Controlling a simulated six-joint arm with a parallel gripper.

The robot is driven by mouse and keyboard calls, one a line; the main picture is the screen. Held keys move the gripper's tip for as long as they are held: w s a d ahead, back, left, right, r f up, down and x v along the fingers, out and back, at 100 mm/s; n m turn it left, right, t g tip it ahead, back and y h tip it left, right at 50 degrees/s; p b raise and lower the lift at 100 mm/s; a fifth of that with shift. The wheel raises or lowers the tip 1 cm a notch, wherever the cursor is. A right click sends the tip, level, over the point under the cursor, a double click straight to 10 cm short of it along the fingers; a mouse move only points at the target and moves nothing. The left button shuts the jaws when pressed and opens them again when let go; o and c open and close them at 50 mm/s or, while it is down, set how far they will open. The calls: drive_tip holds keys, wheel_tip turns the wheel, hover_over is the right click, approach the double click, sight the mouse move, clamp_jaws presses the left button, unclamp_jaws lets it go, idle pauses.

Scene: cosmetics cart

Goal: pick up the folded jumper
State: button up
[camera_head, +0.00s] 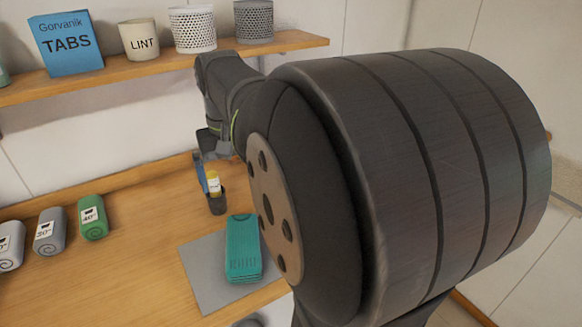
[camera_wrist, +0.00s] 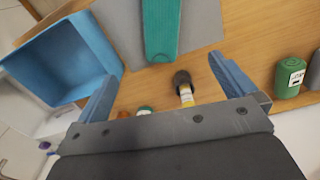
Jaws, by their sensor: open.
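The folded jumper (camera_head: 243,250) is a teal, long, folded block lying on a grey mat (camera_head: 205,280) on the wooden worktop. In the wrist view the jumper (camera_wrist: 161,28) is at the top centre, cut off by the frame edge. My gripper (camera_wrist: 164,68) is open and empty, with a blue finger on each side of the picture. The jumper lies beyond the fingertips, apart from them. In the head view my large arm link hides much of the right side; a blue finger of my gripper (camera_head: 202,174) shows behind the dark cup.
Green (camera_head: 93,218) and grey (camera_head: 50,231) rolls lie left. A blue bin (camera_wrist: 65,60) is left in the wrist view. A shelf (camera_head: 120,83) runs above.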

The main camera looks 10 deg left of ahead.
sight(242, 239)
drive_tip(key=f+m, duration=0.1)
drive_tip(key=f, duration=0.4)
drive_tip(key=f+m, duration=0.1)
drive_tip(key=f, duration=0.5)
drive_tip(key=f+m, duration=0.1)
drive_tip(key=f, duration=0.4)
drive_tip(key=shift+s+a+f, duration=0.15)
drive_tip(key=shift+s, duration=0.05)
drive_tip(key=shift+w+f, duration=0.15)
drive_tip(key=shift+f, duration=1.5)
drive_tip(key=shift+w+f, duration=0.1)
drive_tip(key=shift+f, duration=1.5)
drive_tip(key=c, duration=1.2)
